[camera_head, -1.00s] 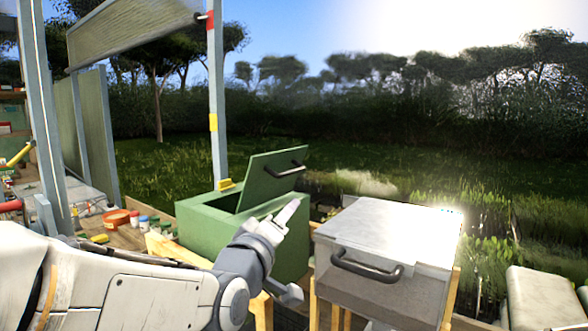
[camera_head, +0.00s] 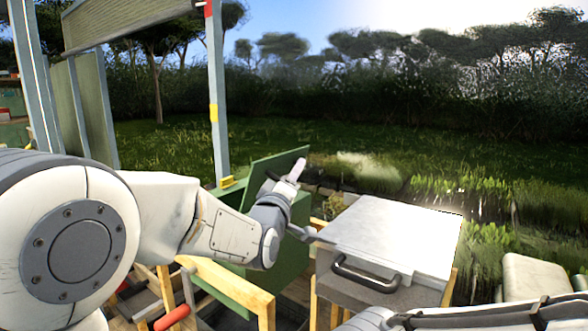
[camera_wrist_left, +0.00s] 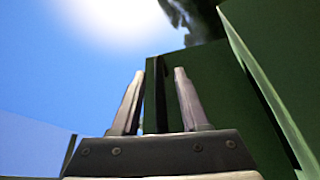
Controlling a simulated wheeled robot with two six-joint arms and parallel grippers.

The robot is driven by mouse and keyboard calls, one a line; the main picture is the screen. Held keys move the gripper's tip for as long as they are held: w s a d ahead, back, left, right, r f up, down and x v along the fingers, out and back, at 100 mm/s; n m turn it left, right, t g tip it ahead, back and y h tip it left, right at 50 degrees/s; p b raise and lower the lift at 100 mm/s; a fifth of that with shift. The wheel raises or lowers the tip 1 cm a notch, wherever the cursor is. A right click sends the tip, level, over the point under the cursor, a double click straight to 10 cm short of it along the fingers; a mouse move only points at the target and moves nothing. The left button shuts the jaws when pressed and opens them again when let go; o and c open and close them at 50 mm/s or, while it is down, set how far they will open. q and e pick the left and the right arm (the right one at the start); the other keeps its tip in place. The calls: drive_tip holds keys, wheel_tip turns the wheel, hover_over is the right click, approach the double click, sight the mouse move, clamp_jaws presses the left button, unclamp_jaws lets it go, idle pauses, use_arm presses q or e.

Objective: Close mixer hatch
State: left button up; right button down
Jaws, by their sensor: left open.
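The mixer is a green box (camera_head: 290,262) with its green hatch (camera_head: 280,162) raised and tilted up. My left arm covers much of the box. My left gripper (camera_head: 305,203) is open in front of the raised hatch. In the left wrist view the open left gripper (camera_wrist_left: 159,74) has a dark upright bar, apparently the hatch handle (camera_wrist_left: 158,95), showing between its fingers. I cannot tell whether they touch it. The green hatch panel (camera_wrist_left: 215,85) fills the right of that view. In the head view the handle is mostly hidden by the gripper. My right gripper is out of view.
A grey box with a pale lid (camera_head: 390,235) and a dark handle stands close to the right of the mixer. A post (camera_head: 216,110) rises behind the mixer. A wooden frame (camera_head: 225,285) is below my left arm. Grass lies beyond.

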use_arm(q)
clamp_jaws()
idle(1.4)
